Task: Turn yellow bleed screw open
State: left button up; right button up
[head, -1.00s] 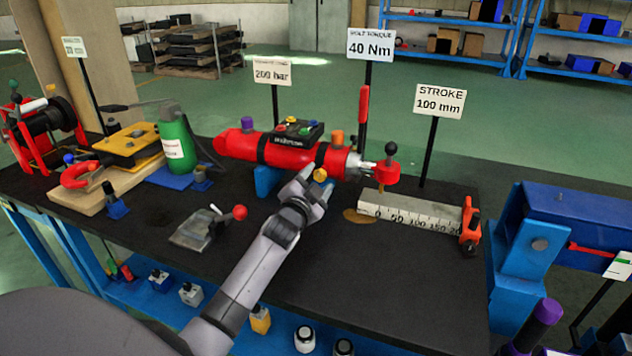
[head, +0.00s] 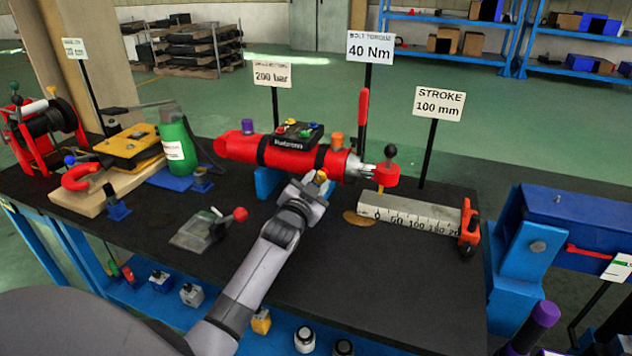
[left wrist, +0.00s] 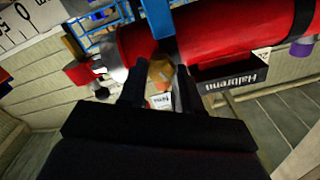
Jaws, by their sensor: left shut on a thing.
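The yellow bleed screw (head: 321,176) is on the near side of the red cylinder (head: 235,146), below its right half. My left gripper (head: 316,183) reaches up to it from the front and is shut on it, so only a small part of the knob shows in the head view. In the left wrist view the yellow-orange knob (left wrist: 161,72) sits between the two dark fingers (left wrist: 160,88), close under the red cylinder body (left wrist: 210,35). The screw's thread and seat are hidden. My right gripper is in neither view.
A black valve block (head: 298,136) with coloured knobs sits on the cylinder. An orange cap (head: 337,139) and the red rod end (head: 386,175) are to the right. A measuring bar (head: 420,214) lies right of my gripper. The front of the black bench (head: 345,270) is clear.

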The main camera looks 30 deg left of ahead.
pick_arm(q)
jog(key=n+p, duration=0.1)
jog(key=n, duration=0.3)
jog(key=shift+n, duration=0.3)
jog(key=n+p, duration=0.1)
jog(key=n, duration=0.2)
jog(key=shift+n, duration=0.4)
jog(key=n, duration=0.3)
jog(key=shift+f+p, duration=0.1)
jog(key=shift+p, duration=0.2)
jog(key=shift+n, duration=1.7)
jog(key=o, duration=1.1)
jog(key=shift+c, duration=0.2)
jog(key=shift+s, duration=0.1)
